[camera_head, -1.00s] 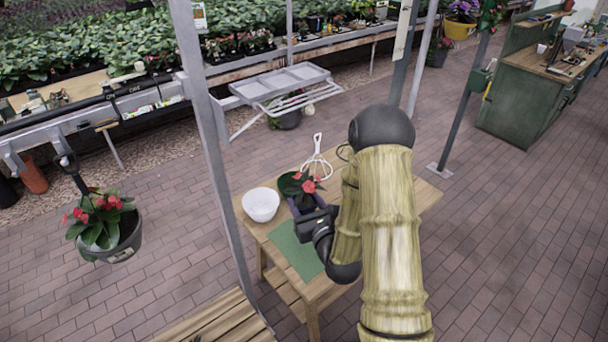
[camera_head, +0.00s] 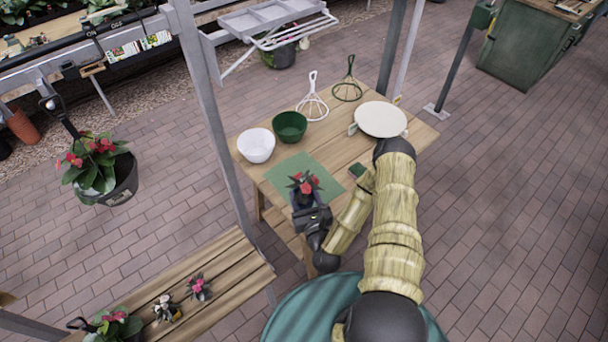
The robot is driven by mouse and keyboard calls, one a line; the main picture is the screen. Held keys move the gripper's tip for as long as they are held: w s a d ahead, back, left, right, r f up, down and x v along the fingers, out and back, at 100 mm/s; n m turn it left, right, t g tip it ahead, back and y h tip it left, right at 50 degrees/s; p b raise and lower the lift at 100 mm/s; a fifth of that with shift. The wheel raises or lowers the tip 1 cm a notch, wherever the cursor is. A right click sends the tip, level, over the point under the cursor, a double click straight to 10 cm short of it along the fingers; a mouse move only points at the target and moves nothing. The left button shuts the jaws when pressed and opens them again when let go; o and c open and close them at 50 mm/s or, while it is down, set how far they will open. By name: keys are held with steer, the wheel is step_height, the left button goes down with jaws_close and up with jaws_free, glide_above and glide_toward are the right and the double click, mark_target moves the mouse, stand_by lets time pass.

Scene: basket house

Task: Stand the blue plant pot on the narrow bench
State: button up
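The blue plant pot (camera_head: 302,201), with a red-flowered plant in it, is at my gripper (camera_head: 310,212), near the front edge of the wooden table. The gripper appears shut on the pot; its fingertips are too small and partly hidden to see clearly. The pot is upright. The narrow bench (camera_head: 225,268), of wooden slats, lies at the lower left, to the left of and below the gripper in the picture. Its right end is bare.
Small potted plants (camera_head: 168,309) stand on the bench's left part. A grey post (camera_head: 207,105) rises beside the bench. The wooden table (camera_head: 335,135) carries a green mat (camera_head: 282,170), white bowl (camera_head: 256,146), green bowl (camera_head: 290,126) and round plate (camera_head: 381,119). A flower basket (camera_head: 118,185) hangs left.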

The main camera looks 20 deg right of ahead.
mark_target(307, 205)
steer(key=f, duration=0.1)
steer(key=s+f, duration=0.1)
steer(key=f, duration=0.1)
steer(key=shift+d, duration=0.15)
steer(key=shift+d+f+h, duration=0.1)
steer(key=shift+f+h, duration=0.05)
steer(key=shift+h, duration=0.25)
steer(key=shift+s+r, duration=0.15)
steer(key=shift+r, duration=0.05)
steer(key=shift+r, duration=0.1)
step_height(307, 205, down, 15)
steer(key=b, duration=1.5)
steer(key=shift+w, duration=0.2)
